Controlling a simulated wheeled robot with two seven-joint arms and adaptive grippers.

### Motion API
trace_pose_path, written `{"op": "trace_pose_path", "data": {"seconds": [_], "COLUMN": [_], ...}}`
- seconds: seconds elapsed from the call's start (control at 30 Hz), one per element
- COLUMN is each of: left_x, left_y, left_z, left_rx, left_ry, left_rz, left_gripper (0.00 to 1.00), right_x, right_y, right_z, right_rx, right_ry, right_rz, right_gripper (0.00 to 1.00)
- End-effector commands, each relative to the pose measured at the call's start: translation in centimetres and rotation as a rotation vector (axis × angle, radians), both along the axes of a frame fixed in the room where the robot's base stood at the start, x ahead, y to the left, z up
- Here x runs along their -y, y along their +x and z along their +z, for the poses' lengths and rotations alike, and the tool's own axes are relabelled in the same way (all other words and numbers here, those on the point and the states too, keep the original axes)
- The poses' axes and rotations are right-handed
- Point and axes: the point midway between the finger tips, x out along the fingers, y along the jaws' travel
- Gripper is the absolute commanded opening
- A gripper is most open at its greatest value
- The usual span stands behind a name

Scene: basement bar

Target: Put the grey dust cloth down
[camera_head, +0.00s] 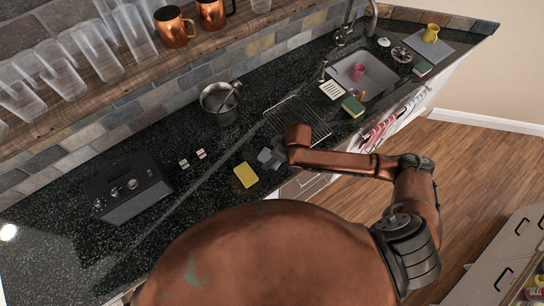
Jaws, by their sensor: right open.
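My right arm comes in from the right over the counter. My right gripper (277,153) is small and dark below the wrist and is open. A grey patch that looks like the grey dust cloth (266,157) is right at the gripper, low over the black counter. I cannot tell whether the fingers touch it. A yellow cloth or sponge (246,175) lies on the counter just left of it. My left gripper is not in view.
The black speckled counter (150,225) is clear at front left. A black box with knobs (128,186) stands left, a steel pot (219,103) behind. A wire rack (298,118), green sponge (352,106) and sink (373,72) with a pink cup (358,72) are right.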

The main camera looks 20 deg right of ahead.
Motion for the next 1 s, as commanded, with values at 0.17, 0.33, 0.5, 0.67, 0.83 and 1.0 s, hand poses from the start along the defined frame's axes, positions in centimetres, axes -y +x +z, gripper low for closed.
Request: {"op": "trace_pose_path", "data": {"seconds": [0.17,0.33,0.5,0.67,0.83,1.0], "left_x": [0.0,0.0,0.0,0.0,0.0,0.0], "left_y": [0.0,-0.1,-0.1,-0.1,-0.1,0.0], "left_z": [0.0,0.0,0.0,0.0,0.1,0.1], "left_rx": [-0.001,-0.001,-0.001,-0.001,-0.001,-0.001], "left_ry": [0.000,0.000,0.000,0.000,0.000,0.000], "left_rz": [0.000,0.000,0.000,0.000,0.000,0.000], "left_gripper": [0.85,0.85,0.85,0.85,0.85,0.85], "right_x": [0.0,0.4,1.4,2.2,2.8,3.1], "right_y": [0.0,-0.4,-1.3,-2.3,-3.0,-3.4], "right_z": [0.2,1.8,5.0,8.1,10.4,11.3], "right_rx": [0.001,0.003,0.004,0.003,0.002,0.001], "right_ry": [0.000,0.001,0.000,0.000,0.001,-0.001], "right_rz": [0.001,0.001,0.000,0.000,0.000,0.000], "right_gripper": [0.61,0.61,0.61,0.61,0.61,0.61]}}
